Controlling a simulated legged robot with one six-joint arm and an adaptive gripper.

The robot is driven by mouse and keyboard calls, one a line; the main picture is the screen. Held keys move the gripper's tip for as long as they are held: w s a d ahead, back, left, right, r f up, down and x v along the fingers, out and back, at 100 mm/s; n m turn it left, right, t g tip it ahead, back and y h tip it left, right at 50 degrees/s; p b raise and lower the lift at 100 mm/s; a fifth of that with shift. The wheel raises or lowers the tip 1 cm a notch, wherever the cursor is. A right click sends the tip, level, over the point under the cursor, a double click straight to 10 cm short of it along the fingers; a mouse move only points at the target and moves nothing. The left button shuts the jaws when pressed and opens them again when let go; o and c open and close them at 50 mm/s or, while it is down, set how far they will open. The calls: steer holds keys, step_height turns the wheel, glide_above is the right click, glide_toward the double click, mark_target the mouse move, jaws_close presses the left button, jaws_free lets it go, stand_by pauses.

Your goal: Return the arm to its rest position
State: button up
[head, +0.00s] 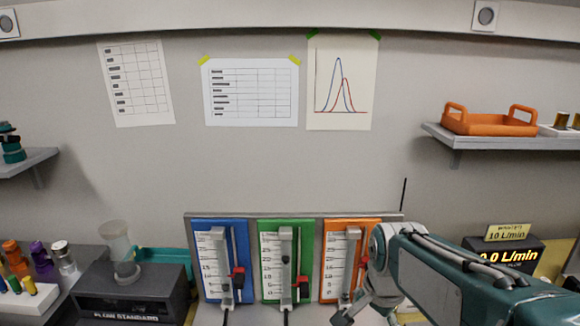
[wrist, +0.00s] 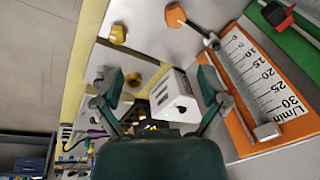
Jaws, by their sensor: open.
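My arm reaches in from the right in the head view, and my gripper (head: 352,308) is at its end, low in front of the orange flow meter panel (head: 331,262). In the wrist view my gripper (wrist: 160,85) is open, its two teal fingers spread wide with nothing between them. The orange panel with its L/min scale (wrist: 243,130) lies to the right of the fingers there. A small white block (wrist: 175,97) shows beyond the gap between the fingers. The lower part of the gripper is cut off by the frame edge in the head view.
Blue (head: 208,285) and green (head: 271,292) meter panels stand left of the orange one. A black display box (head: 515,252) stands behind my arm at right. A dark flow standard box (head: 130,295) is at left. A shelf (head: 480,138) holds an orange tray (head: 490,123).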

steer(key=s+r+n+t, duration=0.3)
steer(key=s+n, duration=0.7)
steer(key=s, duration=0.3)
steer(key=shift+n, duration=0.3)
